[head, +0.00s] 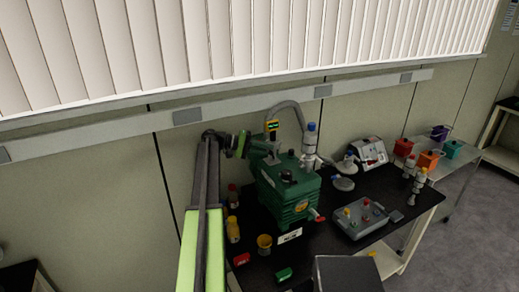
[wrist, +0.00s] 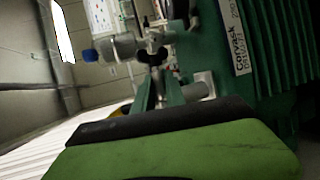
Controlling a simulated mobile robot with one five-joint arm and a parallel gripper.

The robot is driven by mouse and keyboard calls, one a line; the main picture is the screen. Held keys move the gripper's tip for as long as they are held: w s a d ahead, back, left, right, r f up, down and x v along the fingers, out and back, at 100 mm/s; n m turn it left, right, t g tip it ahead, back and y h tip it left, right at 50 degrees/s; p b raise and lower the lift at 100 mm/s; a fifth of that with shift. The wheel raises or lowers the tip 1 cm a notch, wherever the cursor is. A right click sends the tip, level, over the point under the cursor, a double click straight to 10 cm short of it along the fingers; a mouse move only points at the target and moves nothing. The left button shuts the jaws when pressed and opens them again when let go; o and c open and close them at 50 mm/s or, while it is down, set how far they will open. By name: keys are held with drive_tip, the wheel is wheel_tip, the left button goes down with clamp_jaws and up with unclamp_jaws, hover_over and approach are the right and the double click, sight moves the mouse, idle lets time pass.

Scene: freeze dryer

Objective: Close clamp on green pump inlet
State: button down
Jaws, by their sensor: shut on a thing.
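The green pump (head: 288,192) stands on the black bench; its side with a white label fills the right of the wrist view (wrist: 285,50). A grey hose (head: 290,106) arches over its top to the inlet area. My gripper (head: 268,151) reaches in from the left at the top of the pump. In the wrist view my gripper (wrist: 158,78) is shut on a small dark metal clamp (wrist: 154,48) beside the pump. The clamp's exact position, open or closed, cannot be told; my gripper hides part of it.
A white upright fitting with a blue cap (head: 310,140) stands close right of my gripper. Bottles (head: 233,230) and a yellow cup (head: 264,243) stand left of the pump. A grey control box (head: 362,217) is at the right. A wall rail (head: 200,115) runs behind.

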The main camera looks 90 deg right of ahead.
drive_tip(key=shift+f, duration=0.1)
drive_tip(key=c, duration=1.8)
unclamp_jaws()
drive_tip(key=shift+s, duration=0.1)
drive_tip(key=o, duration=0.4)
drive_tip(key=shift+s+d+f, duration=0.1)
drive_tip(key=shift+d, duration=0.05)
drive_tip(key=shift+w, duration=0.2)
drive_tip(key=shift+r+p+v, duration=0.15)
drive_tip(key=shift+p+v, duration=1)
drive_tip(key=shift+v, duration=3.2)
drive_tip(key=shift+r+p+v, duration=0.1)
drive_tip(key=shift+p+v, duration=1)
drive_tip(key=shift+v, duration=3.25)
